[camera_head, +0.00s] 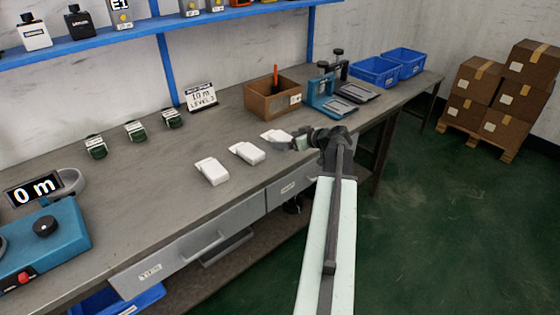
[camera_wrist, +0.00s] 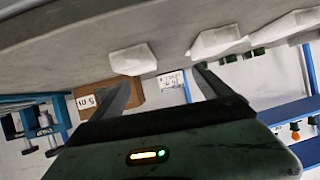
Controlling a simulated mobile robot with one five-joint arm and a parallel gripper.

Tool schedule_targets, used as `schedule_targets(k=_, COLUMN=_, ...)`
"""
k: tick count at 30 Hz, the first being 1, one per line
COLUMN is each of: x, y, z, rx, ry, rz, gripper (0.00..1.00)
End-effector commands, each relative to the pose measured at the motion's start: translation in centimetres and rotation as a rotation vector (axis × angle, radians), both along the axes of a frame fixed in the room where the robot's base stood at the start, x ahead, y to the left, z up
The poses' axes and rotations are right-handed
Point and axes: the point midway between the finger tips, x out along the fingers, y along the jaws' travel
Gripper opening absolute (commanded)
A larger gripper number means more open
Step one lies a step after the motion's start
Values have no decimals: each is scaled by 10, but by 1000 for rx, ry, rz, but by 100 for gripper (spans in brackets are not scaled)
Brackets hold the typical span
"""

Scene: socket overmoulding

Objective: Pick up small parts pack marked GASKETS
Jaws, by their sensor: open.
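Three white small packs lie in a row on the grey bench: a front one (camera_head: 212,171), a middle one (camera_head: 248,152) and a far one (camera_head: 273,135). No marking can be read on any, so I cannot tell which is GASKETS. My gripper (camera_head: 286,143) is at the far pack's right side, low over the bench. In the wrist view my gripper (camera_wrist: 163,77) shows two spread fingers with nothing held. One white pack (camera_wrist: 133,60) lies just beyond the left finger; two others (camera_wrist: 217,41) (camera_wrist: 290,26) lie further right.
A brown box (camera_head: 272,98) with an orange-handled tool stands behind the far pack. A sign (camera_head: 201,97) and several green-and-white items (camera_head: 135,131) stand along the back. A blue device (camera_head: 325,97) and blue bins (camera_head: 375,71) are further right. Bench around the packs is clear.

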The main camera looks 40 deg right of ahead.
Motion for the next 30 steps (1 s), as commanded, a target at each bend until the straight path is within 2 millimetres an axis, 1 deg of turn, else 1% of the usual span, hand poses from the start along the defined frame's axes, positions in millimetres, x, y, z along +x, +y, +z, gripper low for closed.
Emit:
schedule_targets(k=1, x=-11, y=-20, z=-9, rx=-20, ry=-28, rz=-27, gripper=89)
schedule_targets(k=3, x=-19, y=-34, z=-5, rx=-41, ry=-51, rz=-45, gripper=89)
schedule_targets(k=6, x=-23, y=-39, z=-1, rx=-50, ry=-62, rz=-52, gripper=89)
schedule_targets(k=8, x=-20, y=-39, z=-1, rx=-50, ry=-62, rz=-51, gripper=89)
schedule_targets(k=14, x=1, y=-39, z=-12, rx=-49, ry=-60, rz=-48, gripper=89)
schedule_targets(k=17, x=4, y=-38, z=-12, rx=-49, ry=-60, rz=-48, gripper=89)
schedule_targets(k=20, x=10, y=-38, z=-18, rx=-49, ry=-59, rz=-47, gripper=89)
schedule_targets(k=24, x=30, y=-37, z=-34, rx=-48, ry=-59, rz=-46, gripper=89)
schedule_targets(k=27, x=45, y=-38, z=-38, rx=-49, ry=-59, rz=-46, gripper=89)
schedule_targets(k=30, x=50, y=-37, z=-38, rx=-49, ry=-59, rz=-47, gripper=89)
